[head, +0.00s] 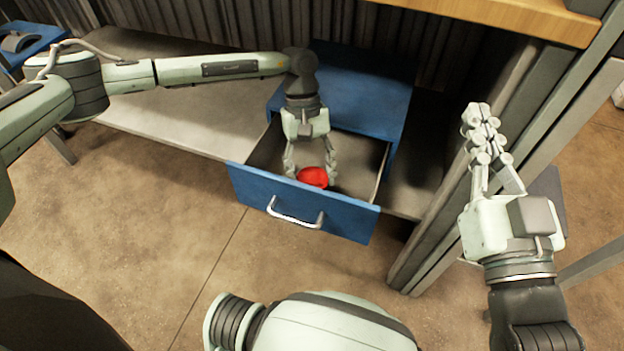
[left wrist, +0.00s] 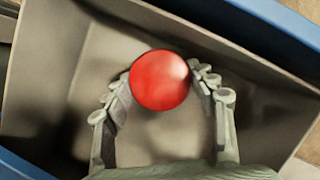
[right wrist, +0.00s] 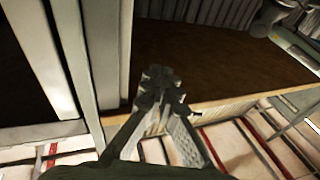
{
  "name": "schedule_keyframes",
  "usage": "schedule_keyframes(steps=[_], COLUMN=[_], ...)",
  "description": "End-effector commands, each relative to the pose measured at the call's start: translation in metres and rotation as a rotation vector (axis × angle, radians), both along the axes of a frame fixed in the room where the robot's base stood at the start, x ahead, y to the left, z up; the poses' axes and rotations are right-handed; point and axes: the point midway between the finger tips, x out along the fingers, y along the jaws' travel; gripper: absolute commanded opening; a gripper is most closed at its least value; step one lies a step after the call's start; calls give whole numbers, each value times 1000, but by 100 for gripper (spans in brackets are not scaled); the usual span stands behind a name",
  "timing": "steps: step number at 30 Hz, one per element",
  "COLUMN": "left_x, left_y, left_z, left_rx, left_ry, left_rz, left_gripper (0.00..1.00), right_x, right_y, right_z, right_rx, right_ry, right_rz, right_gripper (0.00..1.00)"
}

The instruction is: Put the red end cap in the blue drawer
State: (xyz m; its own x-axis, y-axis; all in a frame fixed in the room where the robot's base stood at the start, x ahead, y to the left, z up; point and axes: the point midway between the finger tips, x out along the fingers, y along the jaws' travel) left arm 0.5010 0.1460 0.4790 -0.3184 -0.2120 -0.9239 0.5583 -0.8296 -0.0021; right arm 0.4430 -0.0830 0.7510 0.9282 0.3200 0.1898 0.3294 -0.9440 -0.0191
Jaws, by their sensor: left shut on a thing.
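The red end cap (head: 312,177) is between the fingertips of my left gripper (head: 311,168), over the open blue drawer (head: 262,197). In the left wrist view the round red cap (left wrist: 160,80) touches both fingers of the left gripper (left wrist: 163,90), which is shut on it. The grey drawer interior (left wrist: 60,75) lies below the cap; I cannot tell whether the cap touches the drawer floor. My right gripper (head: 481,135) is held up at the right, away from the drawer, its fingertips together and empty. Its fingers also show together in the right wrist view (right wrist: 160,85).
The blue cabinet (head: 350,95) stands on a grey shelf (head: 180,115). A silver handle (head: 296,215) is on the drawer front. A grey upright post (head: 440,210) stands between the drawer and my right gripper. A wooden board (head: 500,18) is overhead. Floor in front is clear.

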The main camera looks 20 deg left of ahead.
Motion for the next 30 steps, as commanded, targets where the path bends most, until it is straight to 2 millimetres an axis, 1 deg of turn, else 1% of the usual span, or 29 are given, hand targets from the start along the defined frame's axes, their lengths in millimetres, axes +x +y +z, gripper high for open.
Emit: schedule_keyframes(steps=[1,4,11,20,21,25,26,30], left_x=[0,1,1,1,1,0,0,0], left_y=[-1,-1,0,0,0,0,0,0], left_z=[-9,-16,-16,-18,-18,-18,-18,-18], left_rx=[-1,-2,-2,-2,-2,-1,-1,-1], left_ry=[0,-1,-1,-1,-1,-1,-1,-1], left_rz=[0,0,1,1,1,0,0,0], left_gripper=[20,20,20,20,59,75,77,77], right_x=[-1,-2,-2,-4,-5,-5,-5,-5], right_y=[1,2,2,2,2,2,2,2], right_z=[3,7,7,15,17,18,18,17], right_rx=[9,17,18,35,37,38,38,38], right_ry=[-16,-33,-35,-80,-87,-87,-86,-86], right_rz=[3,5,5,8,8,8,8,8], right_gripper=[0,0,0,0,0,0,0,0])
